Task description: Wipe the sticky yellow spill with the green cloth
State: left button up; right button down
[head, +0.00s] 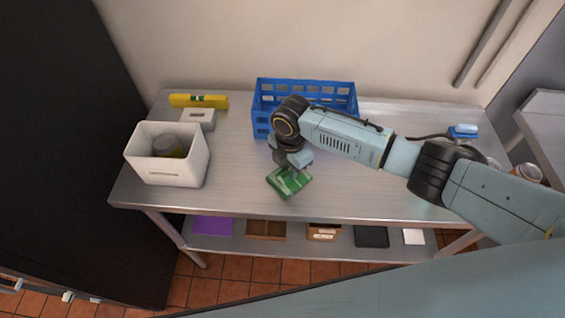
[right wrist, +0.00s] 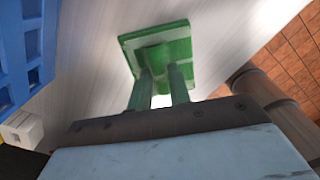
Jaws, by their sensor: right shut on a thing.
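The green cloth (head: 289,184) is a flat square pad with lighter green marks, near the front middle of the steel table. My right gripper (head: 291,166) is above it and shut on it. In the right wrist view the cloth (right wrist: 160,45) shows at the ends of the two fingers (right wrist: 160,82). It is at or just above the table top; I cannot tell whether it touches. No yellow spill shows in either view; the cloth and my right arm hide part of the table. My left gripper is not in view.
A blue crate (head: 262,118) stands behind the gripper. A white bin (head: 170,175) holding a jar, a small white box (head: 198,120) and a yellow roll (head: 185,100) are at left. A blue-and-white brush (head: 463,131) lies at right. The table's front edge is close to the cloth.

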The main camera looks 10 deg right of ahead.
jog(key=shift+s+d+r+p, duration=0.15)
jog(key=shift+d+p, duration=0.1)
jog(key=shift+d, duration=0.2)
jog(key=shift+s+d+r+p, duration=0.1)
jog(key=shift+d+p, duration=0.1)
jog(key=shift+d, duration=0.25)
jog(key=shift+w+a+f, duration=0.1)
jog(key=shift+a+f, duration=0.15)
jog(key=shift+a, duration=0.1)
jog(key=shift+w+a+f+b, duration=0.1)
jog(key=shift+w+a+b, duration=0.1)
jog(key=shift+a+b, duration=0.4)
jog(key=shift+w+a+b, duration=0.2)
jog(key=shift+a, duration=0.7)
notch_tip(320, 180, up, 5)
jog(key=p, duration=0.5)
jog(key=shift+r, duration=0.2)
jog(key=shift+r+p, duration=0.3)
jog(key=shift+r, duration=0.55)
